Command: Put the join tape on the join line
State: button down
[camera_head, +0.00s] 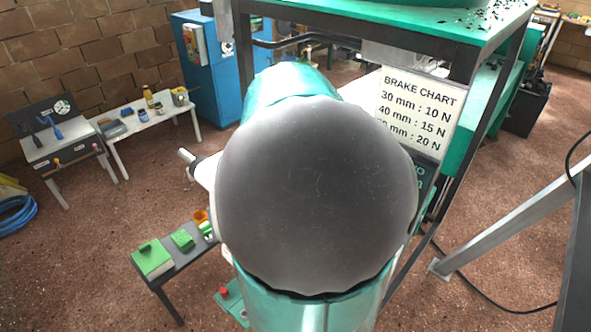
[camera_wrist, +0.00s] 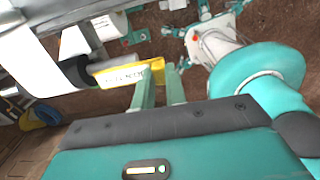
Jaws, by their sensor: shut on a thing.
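The tape sticks out to the left of the fingertips. Its left end is close to a dark round core or roller (camera_wrist: 77,71) and a pale grey bar; I cannot tell if they touch. A broad white paper-like sheet (camera_wrist: 40,45) lies to the left of the tape. I cannot make out the join line. In the head view a large grey round part fills the middle, and neither my gripper nor the tape shows.
In the head view a brake chart sign (camera_head: 420,105) hangs on a green-topped frame (camera_head: 400,28) at right. A small dark table (camera_head: 184,262) with green blocks stands lower left. A white table (camera_head: 148,119) and a blue cabinet (camera_head: 215,75) stand behind.

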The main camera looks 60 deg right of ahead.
jog(key=shift+w+r, duration=0.25)
jog(key=shift+w, duration=0.15)
jog(key=w+d+r, duration=0.6)
jog(key=w+d, duration=0.4)
jog(key=d, duration=0.1)
jog(key=w+d+f, duration=0.4)
jog(key=d, duration=0.1)
jog(key=w+d+f, duration=0.4)
jog(key=f, duration=0.1)
jog(key=shift+w+d+f, duration=0.25)
jog(key=shift+w+d, duration=0.1)
jog(key=shift+w, duration=0.05)
jog(key=shift+w+d+f, duration=0.1)
jog(key=shift+d+f, duration=0.05)
jog(key=shift+f, duration=0.15)
jog(key=shift+w+f, duration=0.1)
jog(key=shift+f, duration=1.5)
jog(key=shift+f, duration=0.1)
jog(key=c, duration=1.4)
grip_release()
jog(key=shift+c, duration=0.2)
